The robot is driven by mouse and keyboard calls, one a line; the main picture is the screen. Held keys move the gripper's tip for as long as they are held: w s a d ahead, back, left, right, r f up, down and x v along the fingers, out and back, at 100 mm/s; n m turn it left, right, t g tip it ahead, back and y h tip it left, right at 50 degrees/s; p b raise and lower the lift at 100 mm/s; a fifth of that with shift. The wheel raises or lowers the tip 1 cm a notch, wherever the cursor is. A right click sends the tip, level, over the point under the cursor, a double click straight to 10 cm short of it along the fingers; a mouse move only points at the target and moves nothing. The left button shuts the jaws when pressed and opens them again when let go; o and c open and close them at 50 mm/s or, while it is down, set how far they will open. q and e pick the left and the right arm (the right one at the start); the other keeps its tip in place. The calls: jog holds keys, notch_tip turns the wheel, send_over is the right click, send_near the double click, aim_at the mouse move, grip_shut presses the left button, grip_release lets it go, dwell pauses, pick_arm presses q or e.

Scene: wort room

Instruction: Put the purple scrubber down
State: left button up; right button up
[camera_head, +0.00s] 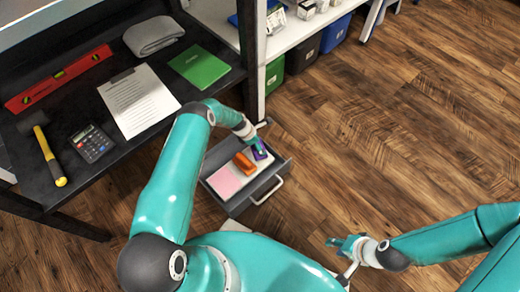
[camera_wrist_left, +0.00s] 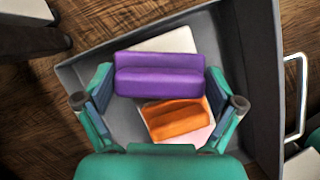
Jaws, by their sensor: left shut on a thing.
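The purple scrubber (camera_wrist_left: 160,75) is a two-tiered block between the fingers of my left gripper (camera_wrist_left: 160,93) in the left wrist view. My left gripper is shut on it, over the open grey drawer (camera_wrist_left: 262,80). In the head view the scrubber (camera_head: 260,151) shows at the tip of my left gripper (camera_head: 259,146), near the drawer's far right corner. I cannot tell whether it touches what lies beneath. My right gripper (camera_head: 339,243) is over the floor at the lower right, seen small, and its jaw state is unclear.
Inside the drawer are an orange scrubber (camera_head: 244,163), a pink sheet or pad (camera_head: 225,181) and a white one (camera_wrist_left: 172,42). The drawer has a light handle (camera_head: 268,190). A dark bench (camera_head: 85,178) stands at the left. Wooden floor lies clear at the right.

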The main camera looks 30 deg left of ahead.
pick_arm(q)
jog(key=shift+f+b, duration=0.65)
jog(key=shift+f, duration=1.25)
jog(key=shift+f, duration=0.2)
jog(key=o, duration=1)
jog(key=shift+r, duration=0.1)
